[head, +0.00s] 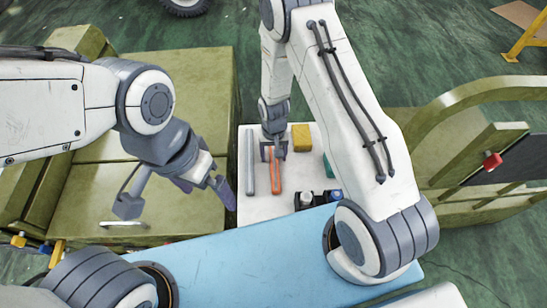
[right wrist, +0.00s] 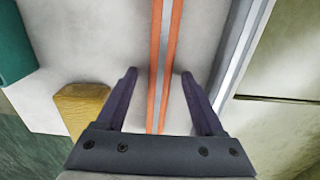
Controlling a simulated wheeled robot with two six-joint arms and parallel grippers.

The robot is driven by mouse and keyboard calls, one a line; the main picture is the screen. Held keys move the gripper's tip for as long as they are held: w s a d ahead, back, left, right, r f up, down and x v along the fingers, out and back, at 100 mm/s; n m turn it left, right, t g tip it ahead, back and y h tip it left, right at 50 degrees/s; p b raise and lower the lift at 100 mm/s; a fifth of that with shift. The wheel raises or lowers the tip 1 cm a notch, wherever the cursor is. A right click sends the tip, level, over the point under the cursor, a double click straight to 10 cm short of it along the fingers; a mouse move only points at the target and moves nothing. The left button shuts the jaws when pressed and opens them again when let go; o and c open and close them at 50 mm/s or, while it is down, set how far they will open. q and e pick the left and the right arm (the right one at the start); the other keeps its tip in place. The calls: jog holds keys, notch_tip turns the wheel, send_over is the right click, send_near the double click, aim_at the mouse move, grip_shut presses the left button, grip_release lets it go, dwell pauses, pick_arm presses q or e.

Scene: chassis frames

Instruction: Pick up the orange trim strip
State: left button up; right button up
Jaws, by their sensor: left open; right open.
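The orange trim strip (head: 275,178) lies on the white tabletop (head: 260,207) in the head view, its far end hidden by my right gripper (head: 274,152). In the right wrist view the strip (right wrist: 155,90), orange with a grey band along its middle, runs between the two open fingers of my right gripper (right wrist: 158,75). Neither finger visibly touches it, and I cannot tell the height of the fingertips above the table. My left gripper (head: 175,198) is open and empty, left of the white tabletop and over the olive cabinet.
A grey strip (head: 250,165) lies parallel, just left of the orange one in the head view. A yellow block (head: 301,137), a teal block (head: 328,167) and small dark parts (head: 306,199) are to its right. A blue surface (head: 225,270) lies in front.

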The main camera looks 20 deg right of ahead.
grip_shut()
